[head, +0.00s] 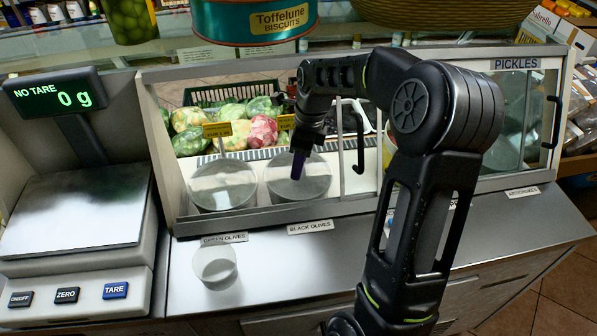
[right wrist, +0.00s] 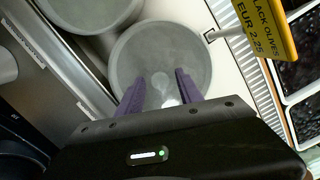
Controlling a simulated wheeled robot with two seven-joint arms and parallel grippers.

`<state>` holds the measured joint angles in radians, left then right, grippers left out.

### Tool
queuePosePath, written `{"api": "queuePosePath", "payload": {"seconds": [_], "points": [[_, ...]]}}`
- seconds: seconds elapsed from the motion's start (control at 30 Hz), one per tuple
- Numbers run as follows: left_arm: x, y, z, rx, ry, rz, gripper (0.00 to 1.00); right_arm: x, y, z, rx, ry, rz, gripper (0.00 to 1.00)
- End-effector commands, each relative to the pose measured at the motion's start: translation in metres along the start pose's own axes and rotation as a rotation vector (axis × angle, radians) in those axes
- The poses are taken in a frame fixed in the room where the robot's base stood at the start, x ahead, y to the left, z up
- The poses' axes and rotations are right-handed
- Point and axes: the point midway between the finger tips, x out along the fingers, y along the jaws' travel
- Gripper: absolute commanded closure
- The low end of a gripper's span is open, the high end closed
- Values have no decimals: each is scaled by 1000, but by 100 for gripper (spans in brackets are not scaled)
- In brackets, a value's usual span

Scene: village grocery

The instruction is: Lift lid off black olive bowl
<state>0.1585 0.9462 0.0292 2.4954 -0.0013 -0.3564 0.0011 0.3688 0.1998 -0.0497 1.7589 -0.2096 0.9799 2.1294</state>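The black olive bowl (head: 298,188) stands in the display case behind the BLACK OLIVES label, with a grey round lid on top. In the right wrist view the lid (right wrist: 180,50) fills the middle, with a small pale round knob (right wrist: 160,80) at its centre. My right gripper (head: 297,170) reaches down into the case above this lid. In the right wrist view its two purple fingers (right wrist: 160,90) are apart, on either side of the knob, with nothing held. I cannot tell how far above the lid the tips are. My left gripper is not in view.
The lidded green olive bowl (head: 222,185) stands close to the left. A yellow price sign (right wrist: 266,25) stands behind the lid. The case has sliding glass with a black handle (head: 358,140). An empty clear cup (head: 215,267) is on the counter beside the scale (head: 75,215).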

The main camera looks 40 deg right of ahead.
Motion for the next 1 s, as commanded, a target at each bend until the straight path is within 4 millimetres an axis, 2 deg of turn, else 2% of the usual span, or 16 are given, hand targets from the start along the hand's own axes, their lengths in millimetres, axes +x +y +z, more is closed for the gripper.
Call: {"api": "queuePosePath", "payload": {"seconds": [0.07, 0.5, 1.0], "points": [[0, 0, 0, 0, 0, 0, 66, 0, 0, 0, 0, 0, 0, 64], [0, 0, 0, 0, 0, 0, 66, 0, 0, 0, 0, 0, 0, 100], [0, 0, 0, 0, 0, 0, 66, -1, 0, 0, 0, 0, 0, 100]]}}
